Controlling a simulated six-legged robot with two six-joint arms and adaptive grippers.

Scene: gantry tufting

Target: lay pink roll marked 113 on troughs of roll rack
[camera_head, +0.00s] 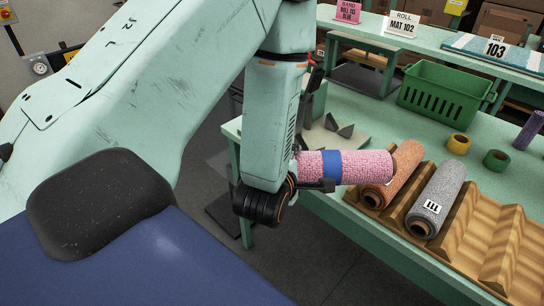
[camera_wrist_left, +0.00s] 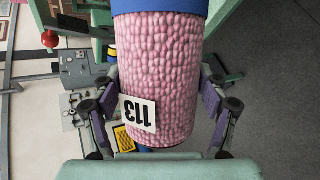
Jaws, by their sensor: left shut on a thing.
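The pink roll (camera_head: 363,167) with a blue band is held by my left gripper (camera_head: 322,183), level and clear of the floor. In the left wrist view the pink roll (camera_wrist_left: 165,60) sits between the two fingers of my left gripper (camera_wrist_left: 165,105), and its tag reads 113. The wooden roll rack (camera_head: 490,240) lies on the green table, right of the pink roll. Its leftmost troughs hold an orange roll (camera_head: 392,180) and a grey roll marked 111 (camera_head: 437,195). The pink roll's right end overlaps the orange roll in view; I cannot tell whether they touch. My right gripper is out of view.
Bare troughs lie right of the grey roll. Behind the rack stand a green basket (camera_head: 445,92), a yellow tape roll (camera_head: 458,143) and a green tape roll (camera_head: 496,160).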

